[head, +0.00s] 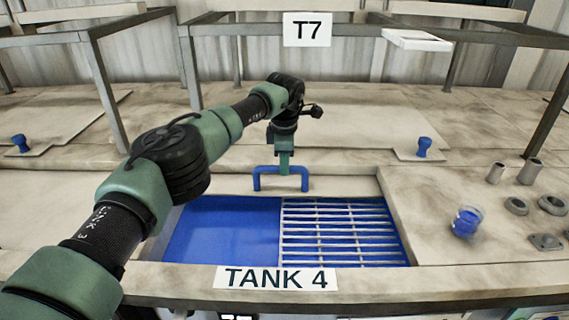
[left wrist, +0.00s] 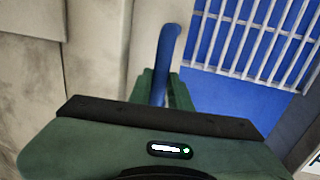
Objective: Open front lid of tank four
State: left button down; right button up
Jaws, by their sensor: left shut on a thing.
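Tank four, marked by the TANK 4 label (head: 276,278), shows an open rectangular bay in the head view. Blue liquid (head: 225,230) fills its left part and a pale slatted grate (head: 345,232) lies over blue at the right. A blue U-shaped handle (head: 257,181) stands on a beige lid panel (head: 335,186) at the back edge of the opening. My left gripper (head: 285,164) is shut on the bar of this handle from above. In the left wrist view, the blue handle (left wrist: 170,45) runs between the fingers (left wrist: 161,88). My right gripper is not in view.
A metal frame (head: 355,25) with a T7 sign (head: 307,29) stands behind. A blue knob (head: 424,147) is right of the opening, another (head: 19,143) far left. A jar of blue (head: 467,221) and several metal rings and cylinders (head: 530,171) stand on the right deck.

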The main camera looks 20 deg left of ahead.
pick_arm(q)
jog(key=shift+w, duration=0.25)
jog(key=c, duration=1.3)
grip_release()
jog(key=shift+r+b, duration=0.3)
jog(key=shift+r, duration=0.25)
notch_tip(320, 180, up, 7)
jog(key=s+b, duration=0.1)
jog(key=shift+s+d+f+b, duration=0.15)
jog(key=shift+s+d+b, duration=0.1)
jog(key=shift+b, duration=0.1)
jog(key=shift+f, duration=0.15)
